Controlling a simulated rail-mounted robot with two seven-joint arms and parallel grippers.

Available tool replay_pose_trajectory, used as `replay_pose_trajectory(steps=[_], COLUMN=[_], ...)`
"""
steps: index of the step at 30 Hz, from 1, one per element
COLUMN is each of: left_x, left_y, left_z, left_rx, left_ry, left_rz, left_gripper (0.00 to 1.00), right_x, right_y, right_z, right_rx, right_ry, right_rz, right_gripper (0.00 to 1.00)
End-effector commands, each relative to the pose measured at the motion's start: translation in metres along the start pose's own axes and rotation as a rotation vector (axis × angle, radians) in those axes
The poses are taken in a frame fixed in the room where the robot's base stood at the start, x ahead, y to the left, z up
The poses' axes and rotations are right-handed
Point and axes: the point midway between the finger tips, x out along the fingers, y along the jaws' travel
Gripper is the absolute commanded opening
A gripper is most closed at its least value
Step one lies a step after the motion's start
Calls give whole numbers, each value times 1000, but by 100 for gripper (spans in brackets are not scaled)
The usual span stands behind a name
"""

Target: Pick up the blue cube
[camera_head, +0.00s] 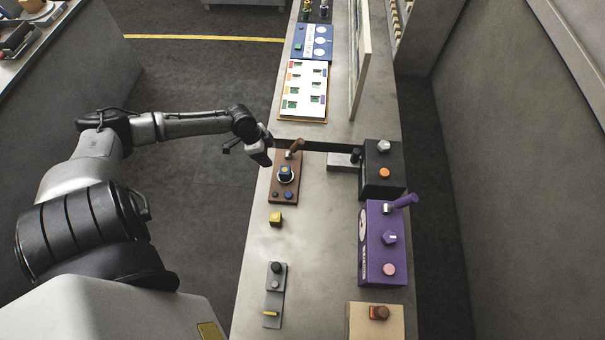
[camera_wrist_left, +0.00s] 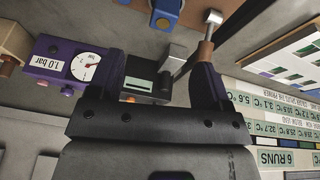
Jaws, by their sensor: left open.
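A small blue cube (camera_head: 286,171) sits in a round seat on the brown fixture (camera_head: 276,186), which stands on the grey conveyor top. My left gripper (camera_head: 264,155) is just left of the fixture, apart from the cube. In the left wrist view the open fingers (camera_wrist_left: 160,78) show with nothing held between them. A blue part (camera_wrist_left: 166,14) is at that view's top edge, cut off; I cannot tell whether it is the cube. The lever (camera_wrist_left: 205,38) shows close to one finger.
A yellow cube (camera_head: 275,219) and a grey fixture (camera_head: 275,292) stand nearer on the surface. A black box (camera_head: 382,178), purple box (camera_head: 383,244) and tan box (camera_head: 376,322) line the right side. A white panel (camera_head: 303,88) lies beyond.

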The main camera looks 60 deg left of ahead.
Motion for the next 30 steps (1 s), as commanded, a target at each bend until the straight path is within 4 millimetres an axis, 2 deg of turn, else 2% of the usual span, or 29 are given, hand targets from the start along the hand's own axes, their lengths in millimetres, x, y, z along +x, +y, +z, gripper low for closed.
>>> replay_pose_trajectory(steps=[7, 21, 30], left_x=[6, 76, 90], left_y=[-3, -5, -5], left_z=[-9, -13, -14], left_rx=[113, 124, 125], left_ry=[53, 51, 50], left_rz=[-24, -25, -24], left_gripper=[72, 72, 72], right_x=[1, 0, -2], right_y=[-7, -3, 0], right_z=[8, 3, 3], right_rx=[6, 2, -5], right_ry=[-18, -9, -9], right_rz=[-16, -6, 0], right_gripper=[43, 43, 43])
